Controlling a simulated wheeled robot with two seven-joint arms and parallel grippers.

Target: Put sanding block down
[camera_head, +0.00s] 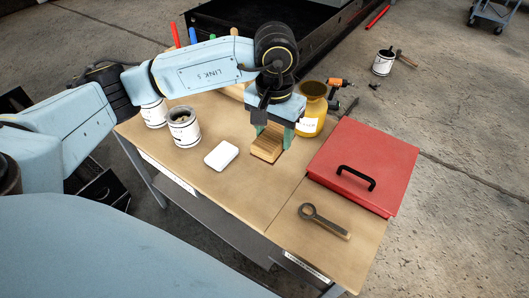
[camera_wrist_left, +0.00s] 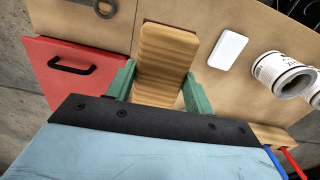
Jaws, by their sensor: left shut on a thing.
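The sanding block (camera_head: 267,146) is a light brown, wood-grained block at the middle of the workbench. It also shows in the left wrist view (camera_wrist_left: 165,58). My left gripper (camera_head: 272,140) points down over it, and its green fingers sit on either side of the block. In the left wrist view the left gripper (camera_wrist_left: 158,92) is shut on the block. The block is at or just above the bench top; I cannot tell whether it touches. My right gripper is in neither view.
A white box (camera_head: 221,155) lies left of the block. Labelled cans (camera_head: 185,128) stand further left. A red case (camera_head: 362,165) and a wrench (camera_head: 324,220) lie right. Bench (camera_head: 235,190) in front is clear.

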